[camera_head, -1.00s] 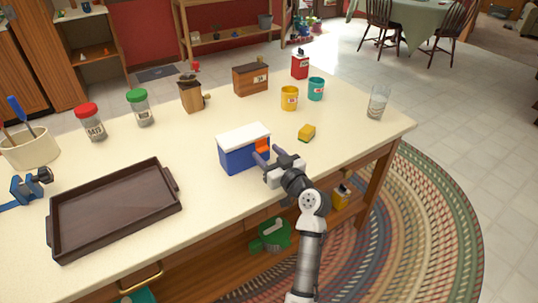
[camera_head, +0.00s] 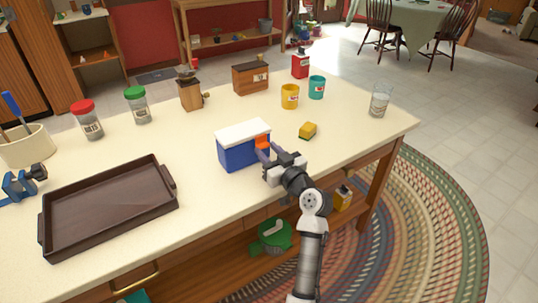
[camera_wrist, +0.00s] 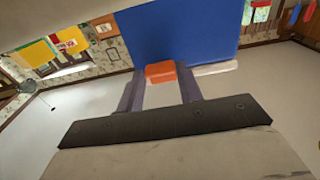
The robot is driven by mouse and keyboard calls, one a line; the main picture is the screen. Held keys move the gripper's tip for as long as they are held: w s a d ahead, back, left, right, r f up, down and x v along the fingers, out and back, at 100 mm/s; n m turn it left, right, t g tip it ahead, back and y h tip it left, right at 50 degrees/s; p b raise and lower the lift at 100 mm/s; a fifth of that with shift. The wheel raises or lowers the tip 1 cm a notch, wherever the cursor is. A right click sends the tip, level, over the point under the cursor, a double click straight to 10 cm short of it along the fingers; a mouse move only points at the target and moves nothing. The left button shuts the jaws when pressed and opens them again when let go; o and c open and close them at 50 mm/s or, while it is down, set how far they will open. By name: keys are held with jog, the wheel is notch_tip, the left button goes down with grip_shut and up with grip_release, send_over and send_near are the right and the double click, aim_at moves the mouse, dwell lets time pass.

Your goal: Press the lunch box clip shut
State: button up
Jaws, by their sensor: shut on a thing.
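The lunch box (camera_head: 236,154) is blue with a white lid (camera_head: 243,133) and stands upright on the counter. Its orange clip (camera_head: 262,141) is on the end facing my gripper (camera_head: 268,150). In the wrist view, the orange clip (camera_wrist: 160,72) sits between the two fingertips of my gripper (camera_wrist: 160,80), against the blue wall (camera_wrist: 180,30). The fingers are shut on the clip from both sides. The lid's edge (camera_wrist: 214,68) shows beside the clip there. How far the clip is pressed in is hard to tell.
A dark brown tray (camera_head: 108,207) lies at the left. Yellow (camera_head: 289,97) and teal (camera_head: 316,88) mugs, a glass (camera_head: 379,101) and two jars stand farther off. The counter around the box is mostly clear.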

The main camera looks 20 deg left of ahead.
jog(key=o, duration=1)
jog(key=b+v, duration=0.3)
jog(key=v, duration=1.1)
jog(key=shift+a, duration=0.1)
